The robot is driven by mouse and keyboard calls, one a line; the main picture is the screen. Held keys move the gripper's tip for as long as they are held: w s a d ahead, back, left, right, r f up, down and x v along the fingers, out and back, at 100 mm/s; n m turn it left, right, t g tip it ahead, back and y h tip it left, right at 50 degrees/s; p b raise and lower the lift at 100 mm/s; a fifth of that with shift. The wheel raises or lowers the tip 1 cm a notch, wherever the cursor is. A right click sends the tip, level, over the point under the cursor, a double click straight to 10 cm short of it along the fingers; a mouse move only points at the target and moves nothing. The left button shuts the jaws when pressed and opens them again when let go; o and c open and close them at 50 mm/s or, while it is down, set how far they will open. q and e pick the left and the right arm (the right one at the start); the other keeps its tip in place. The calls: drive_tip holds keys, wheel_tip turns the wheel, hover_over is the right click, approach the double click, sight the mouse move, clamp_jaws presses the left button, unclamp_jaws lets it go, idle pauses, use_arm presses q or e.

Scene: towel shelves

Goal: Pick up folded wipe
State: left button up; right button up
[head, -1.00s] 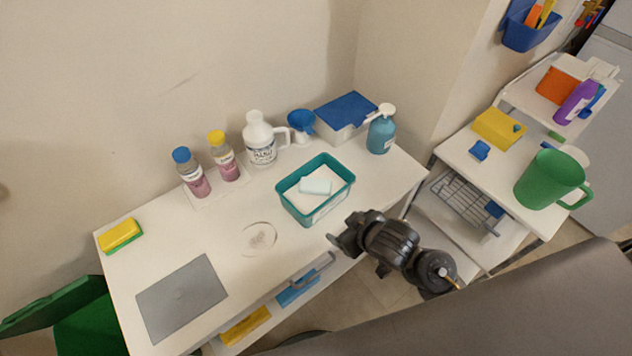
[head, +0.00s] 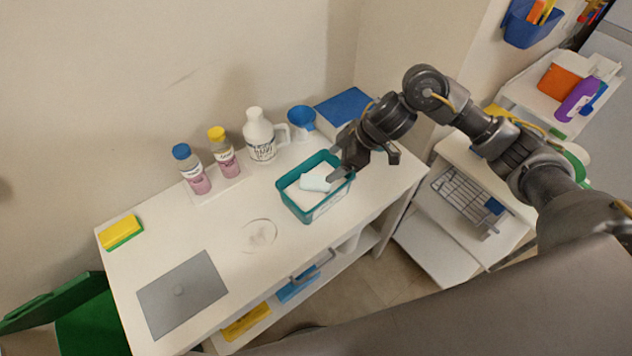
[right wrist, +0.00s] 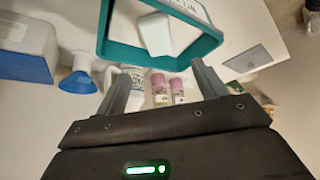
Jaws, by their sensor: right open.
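The folded wipe (head: 315,179) is a pale, nearly white pad lying in the teal tub (head: 308,216) on the white table. In the right wrist view the wipe (right wrist: 155,34) shows inside the tub, beyond my fingertips. My right gripper (head: 365,166) is open over the tub's right end, with one finger close to the wipe's right side. Its two fingers (right wrist: 161,80) are spread, with nothing between them that I can see as held. Whether a finger touches the wipe, I cannot tell. My left gripper is out of view.
A white jug (head: 261,140), a blue funnel (head: 301,118) and two pink-filled bottles stand behind the tub. A blue-lidded box (head: 345,108) is at the back right, partly behind my arm. A grey mat (head: 182,295) and a yellow sponge (head: 120,232) lie to the left.

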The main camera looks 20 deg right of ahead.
drive_tip(key=d, duration=0.2)
approach(316, 180)
drive_tip(key=x, duration=0.3)
drive_tip(key=shift+w, duration=0.15)
drive_tip(key=shift+a+f+p, duration=0.2)
drive_tip(key=shift+f+p, duration=0.05)
drive_tip(key=shift+p, duration=0.1)
drive_tip(key=shift+p+x, duration=0.5)
drive_tip(key=shift+x, duration=1.9)
drive_tip(key=c, duration=1.1)
